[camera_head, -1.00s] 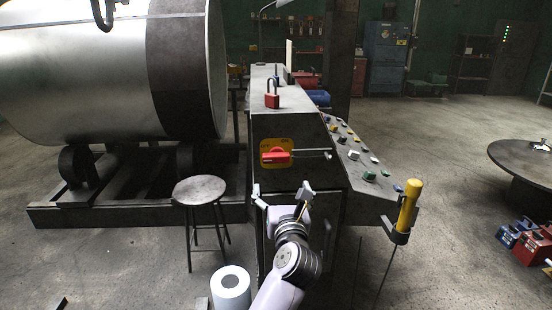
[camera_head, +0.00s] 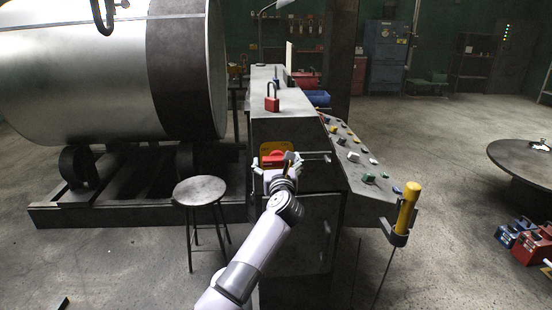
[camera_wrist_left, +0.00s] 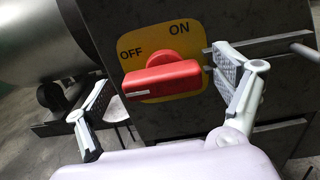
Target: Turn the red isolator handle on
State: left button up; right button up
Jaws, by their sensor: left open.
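The red isolator handle (camera_head: 272,157) sits on a yellow plate (camera_head: 265,149) on the front of the grey cabinet. In the left wrist view the handle (camera_wrist_left: 163,78) lies roughly level with the OFF label (camera_wrist_left: 131,53) on its left, while the ON label (camera_wrist_left: 179,29) is above and to the right. My left gripper (camera_head: 278,164) is in front of the handle. In the wrist view its open fingers (camera_wrist_left: 165,82) stand either side of the handle, with no clear contact visible. My right gripper is not in view.
A metal rod (camera_head: 316,155) sticks out just right of the handle. A red padlock (camera_head: 271,103) stands on the cabinet top. A sloping button console (camera_head: 345,165) and a yellow cylinder (camera_head: 408,205) are to the right. A round stool (camera_head: 199,190) stands left.

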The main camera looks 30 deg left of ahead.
pick_arm(q)
jog(key=shift+x, duration=0.95)
jog(key=shift+s, duration=0.1)
jog(key=shift+c, duration=0.5)
jog(key=c, duration=1.1)
jog(key=shift+o, duration=0.2)
